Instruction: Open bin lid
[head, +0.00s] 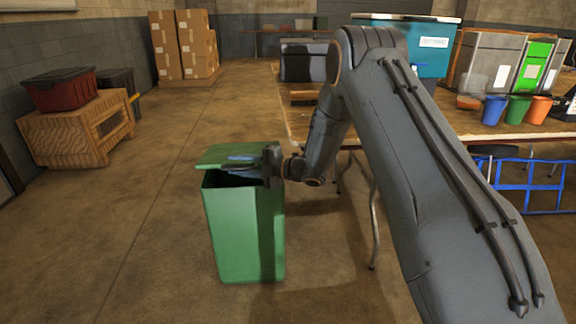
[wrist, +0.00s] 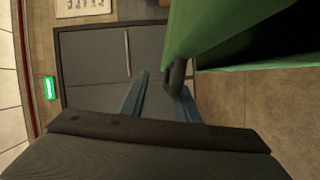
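The green bin (head: 243,232) stands on the floor left of the table. Its green lid (head: 222,152) is raised at an angle, and a dark opening shows beneath it. In the wrist view the lid (wrist: 215,28) is at the upper right, with a dark handle (wrist: 178,76) at its lower edge. My gripper (head: 240,167) is at the bin's top, by the lid. In the wrist view my gripper (wrist: 162,84) has its fingers apart. The handle is close to the right finger; I cannot tell whether they touch. The inside of the bin is mostly hidden.
A long table (head: 300,122) stands to the right, with a teal container (head: 428,65) and several cups on it. A wooden crate (head: 75,135) with a red tote (head: 60,90) is at the left wall. Cardboard boxes (head: 183,45) stand at the back. Floor left of the bin is clear.

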